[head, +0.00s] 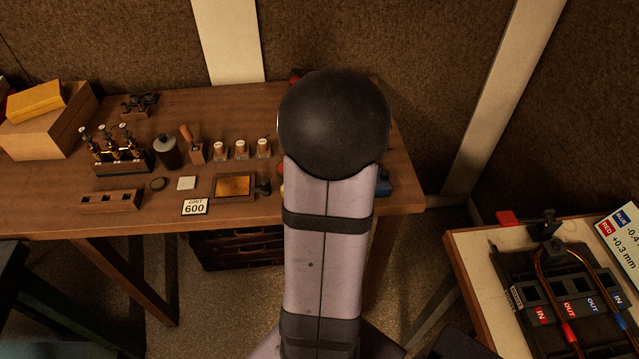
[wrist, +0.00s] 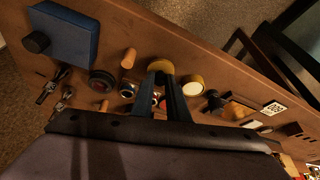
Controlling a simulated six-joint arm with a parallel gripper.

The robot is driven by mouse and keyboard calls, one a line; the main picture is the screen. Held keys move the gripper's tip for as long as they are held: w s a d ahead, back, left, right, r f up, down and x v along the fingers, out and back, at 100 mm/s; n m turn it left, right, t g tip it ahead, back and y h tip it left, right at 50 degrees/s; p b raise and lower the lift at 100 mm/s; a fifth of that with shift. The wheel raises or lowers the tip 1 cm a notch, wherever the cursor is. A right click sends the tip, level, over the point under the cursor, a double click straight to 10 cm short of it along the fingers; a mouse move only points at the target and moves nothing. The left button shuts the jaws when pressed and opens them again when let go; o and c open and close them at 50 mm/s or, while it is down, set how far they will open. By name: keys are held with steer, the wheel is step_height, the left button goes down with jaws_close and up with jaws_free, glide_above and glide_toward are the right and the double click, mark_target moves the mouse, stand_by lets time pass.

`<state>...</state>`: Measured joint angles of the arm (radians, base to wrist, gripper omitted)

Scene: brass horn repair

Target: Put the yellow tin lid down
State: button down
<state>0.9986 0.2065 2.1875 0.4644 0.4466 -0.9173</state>
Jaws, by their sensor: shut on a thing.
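In the wrist view, my gripper (wrist: 163,78) points down over the wooden bench, its two dark fingers close together. They are shut on a small pale-yellow rounded piece, the yellow tin lid (wrist: 160,65), which shows at the fingertips. Its lower side is hidden, and I cannot tell whether it touches the bench. In the head view my own arm hides the gripper and the lid.
A brass plate in a frame (head: 234,186) and a grit card (head: 195,207) lie left of my arm.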

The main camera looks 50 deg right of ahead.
steer(key=shift+f, duration=0.75)
steer(key=shift+f, duration=0.2)
steer(key=c, duration=1.7)
jaws_free()
steer(key=shift+r, duration=0.1)
steer(key=shift+r, duration=0.1)
steer(key=shift+r, duration=0.2)
steer(key=v, duration=1.1)
steer(key=shift+s+a+r, duration=0.1)
steer(key=shift+s+r, duration=0.15)
steer(key=shift+r, duration=0.05)
